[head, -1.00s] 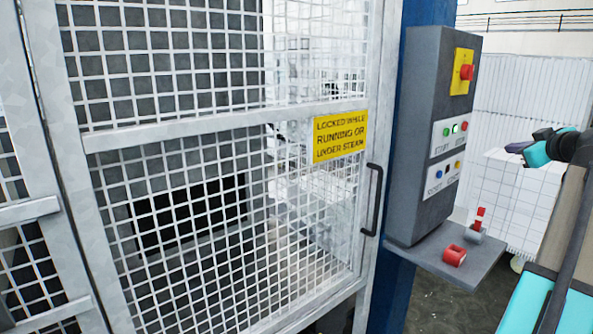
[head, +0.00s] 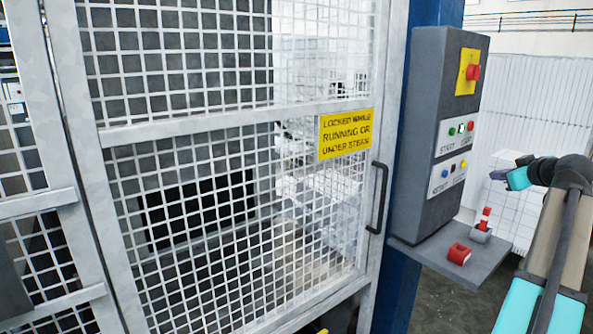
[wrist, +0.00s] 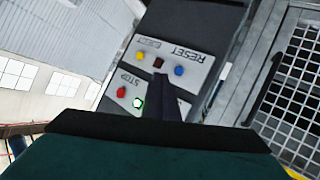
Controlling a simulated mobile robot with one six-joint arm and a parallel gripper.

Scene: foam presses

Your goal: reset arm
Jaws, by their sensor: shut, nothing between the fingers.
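My arm stands at the right of the head view, bent at a dark joint. My gripper (head: 498,174) is a small dark tip pointing left toward the grey control box (head: 428,150), apart from it. In the wrist view my gripper (wrist: 171,85) is shut and empty, in front of the box's button panel. The panel appears upside down there, with a blue button (wrist: 179,71), a dark red button (wrist: 157,64) and a yellow button (wrist: 140,56) by the RESET label. A red button (wrist: 121,92) and a lit whitish button (wrist: 137,103) sit by STOP.
A mesh gate (head: 230,200) with a yellow sign (head: 345,134) and a dark handle (head: 379,198) stands left of the box. A grey shelf (head: 432,256) under the box holds a red ring-like part (head: 459,254) and a red-and-white piece (head: 484,222).

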